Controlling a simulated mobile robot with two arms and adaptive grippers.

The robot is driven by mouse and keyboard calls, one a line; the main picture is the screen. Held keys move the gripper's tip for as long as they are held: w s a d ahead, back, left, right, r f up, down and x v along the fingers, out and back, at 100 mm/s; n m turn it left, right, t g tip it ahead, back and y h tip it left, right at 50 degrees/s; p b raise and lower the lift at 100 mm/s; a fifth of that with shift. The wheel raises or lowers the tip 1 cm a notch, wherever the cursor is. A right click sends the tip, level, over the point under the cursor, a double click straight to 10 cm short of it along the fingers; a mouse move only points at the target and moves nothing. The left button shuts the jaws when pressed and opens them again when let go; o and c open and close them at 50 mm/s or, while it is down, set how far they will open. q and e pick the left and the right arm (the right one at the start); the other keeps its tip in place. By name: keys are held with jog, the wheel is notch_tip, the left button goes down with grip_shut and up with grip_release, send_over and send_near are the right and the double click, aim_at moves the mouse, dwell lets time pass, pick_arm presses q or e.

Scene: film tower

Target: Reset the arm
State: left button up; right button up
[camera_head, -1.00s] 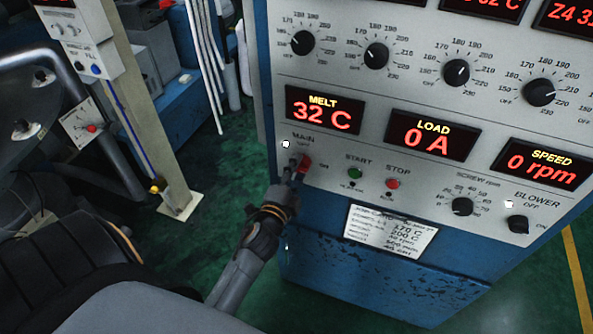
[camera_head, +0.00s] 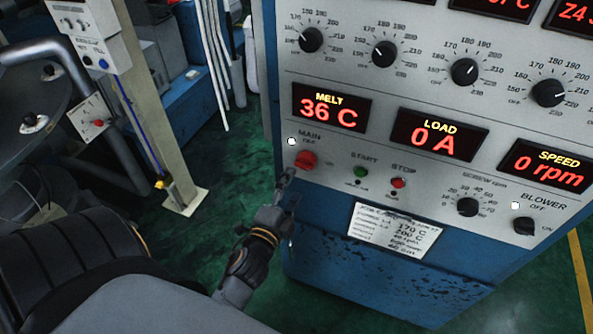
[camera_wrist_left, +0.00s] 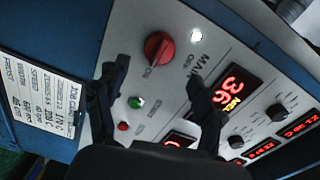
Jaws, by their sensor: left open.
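My left gripper (camera_head: 287,188) is open and empty, just below and left of the red MAIN knob (camera_head: 306,160) on the control panel, apart from it. In the left wrist view the open fingers of my left gripper (camera_wrist_left: 160,95) stand on either side, with the red knob (camera_wrist_left: 158,48) ahead between them. The MELT display (camera_head: 331,107) reads 36 C. The LOAD display (camera_head: 436,136) reads 0 A and the SPEED display (camera_head: 548,167) reads 0 rpm. My right gripper is not in view.
The panel carries several black dials, a green START button (camera_head: 361,172), a red STOP button (camera_head: 398,183) and a BLOWER knob (camera_head: 524,226). A beige post (camera_head: 160,130) stands at left. Green floor (camera_head: 225,200) lies open between post and cabinet.

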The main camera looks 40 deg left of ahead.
pick_arm(q)
jog(key=shift+s+f, duration=0.1)
dwell(0.5)
jog(key=s+d+f+n+g+h, duration=0.1)
jog(key=s+d+f+n+g, duration=0.15)
jog(key=f, duration=0.85)
jog(key=s+d+f+n+g+h, duration=0.1)
jog(key=s+d+f+g, duration=0.2)
jog(key=f, duration=0.7)
jog(key=s+d+f+n+g+h, duration=0.2)
jog(key=s+d+f, duration=0.1)
jog(key=f, duration=0.8)
jog(key=s+f+n+g, duration=0.1)
jog(key=s+f+g, duration=0.2)
jog(key=s+f, duration=0.3)
jog(key=s+a+f+n+g, duration=0.1)
jog(key=s+f, duration=0.4)
jog(key=s, duration=0.7)
jog(key=s+f+n+g, duration=0.3)
jog(key=s+f, duration=0.3)
jog(key=s, duration=0.3)
jog(key=shift+s+a+f+g, duration=0.25)
jog(key=shift+a+f+g, duration=0.1)
jog(key=shift+g, duration=0.5)
